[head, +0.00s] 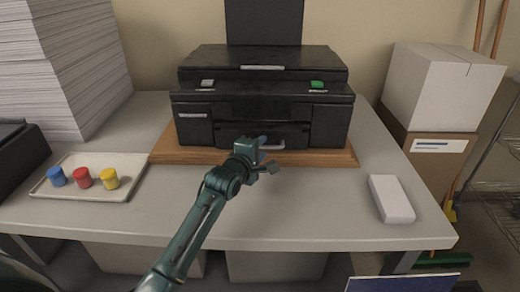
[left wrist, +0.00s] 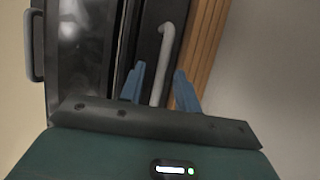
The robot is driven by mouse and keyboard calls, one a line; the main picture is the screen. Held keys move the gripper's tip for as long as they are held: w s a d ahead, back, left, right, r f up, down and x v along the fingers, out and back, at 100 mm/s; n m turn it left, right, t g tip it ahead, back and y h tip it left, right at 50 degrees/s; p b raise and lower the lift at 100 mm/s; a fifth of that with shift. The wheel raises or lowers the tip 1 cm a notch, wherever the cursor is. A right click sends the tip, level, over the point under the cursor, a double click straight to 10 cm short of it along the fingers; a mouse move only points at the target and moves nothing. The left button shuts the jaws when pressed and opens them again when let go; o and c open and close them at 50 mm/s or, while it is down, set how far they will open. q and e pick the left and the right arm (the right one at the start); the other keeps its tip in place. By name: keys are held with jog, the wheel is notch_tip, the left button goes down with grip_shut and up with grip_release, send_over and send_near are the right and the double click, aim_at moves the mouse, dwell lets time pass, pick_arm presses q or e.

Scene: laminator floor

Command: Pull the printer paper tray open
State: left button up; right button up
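The black printer (head: 262,98) stands on a wooden board on the table. Its paper tray front (head: 255,136) is low in the middle and looks closed. The tray has a light grey handle (head: 270,145), which also shows in the left wrist view (left wrist: 167,45). My left gripper (head: 262,158) is at the tray front, partly hiding the handle. In the left wrist view its blue fingers (left wrist: 158,82) are apart, with the lower part of the handle between them. Whether they touch the handle I cannot tell. My right gripper is in neither view.
The wooden board (head: 335,157) lies under the printer. A shallow tray (head: 122,188) with red, blue and yellow pots is at the left, near a paper stack (head: 70,60). A white block (head: 391,199) lies at the right. The table front (head: 290,215) is clear.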

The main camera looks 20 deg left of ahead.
pick_arm(q)
jog(key=shift+c, duration=0.3)
grip_shut()
dwell(0.3)
